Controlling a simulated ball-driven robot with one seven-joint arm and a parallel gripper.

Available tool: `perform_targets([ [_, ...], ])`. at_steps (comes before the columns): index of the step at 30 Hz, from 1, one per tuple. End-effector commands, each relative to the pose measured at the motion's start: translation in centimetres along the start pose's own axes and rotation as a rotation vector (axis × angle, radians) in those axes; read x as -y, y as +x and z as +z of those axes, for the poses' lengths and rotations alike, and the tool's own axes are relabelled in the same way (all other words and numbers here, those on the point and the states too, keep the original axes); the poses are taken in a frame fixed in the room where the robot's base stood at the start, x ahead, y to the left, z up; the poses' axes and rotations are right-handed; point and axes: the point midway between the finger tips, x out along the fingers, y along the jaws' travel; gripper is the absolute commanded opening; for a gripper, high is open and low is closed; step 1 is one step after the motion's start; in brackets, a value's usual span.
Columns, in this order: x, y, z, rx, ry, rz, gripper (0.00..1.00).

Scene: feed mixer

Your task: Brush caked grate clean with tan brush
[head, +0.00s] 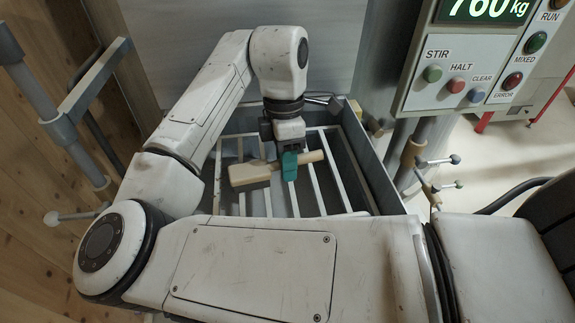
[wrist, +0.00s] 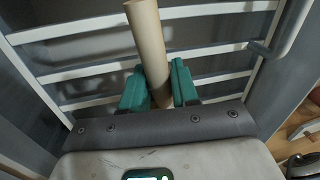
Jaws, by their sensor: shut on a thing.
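The tan brush (head: 249,174) has a pale block-shaped head at the left and a round handle reaching right. My gripper (head: 290,165) is shut on the handle with its teal fingers, above the grate (head: 311,190). In the wrist view the handle (wrist: 148,42) stands between the teal fingers (wrist: 160,88), and the brush head is out of sight. The grate has several pale bars inside a grey metal frame, and its bars (wrist: 70,30) also show in the wrist view. I cannot tell whether the bristles touch the bars. No caked patches can be made out.
A panel (head: 455,75) with a display reading 760 kg and STIR, HALT and CLEAR buttons stands at the right. Grey box walls (head: 367,155) edge the grate. A grey rail (head: 90,80) stands at the left. My arm hides the near part of the grate.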

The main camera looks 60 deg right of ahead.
Motion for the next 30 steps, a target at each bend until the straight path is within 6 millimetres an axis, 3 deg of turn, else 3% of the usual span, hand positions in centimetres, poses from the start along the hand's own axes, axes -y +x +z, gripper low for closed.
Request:
perform_targets([
  [21, -4.7, -0.8, 0.6, 0.000, 0.000, 0.001, 0.00],
  [30, -4.4, -0.9, 0.5, 0.000, 0.000, 0.001, 0.00],
])
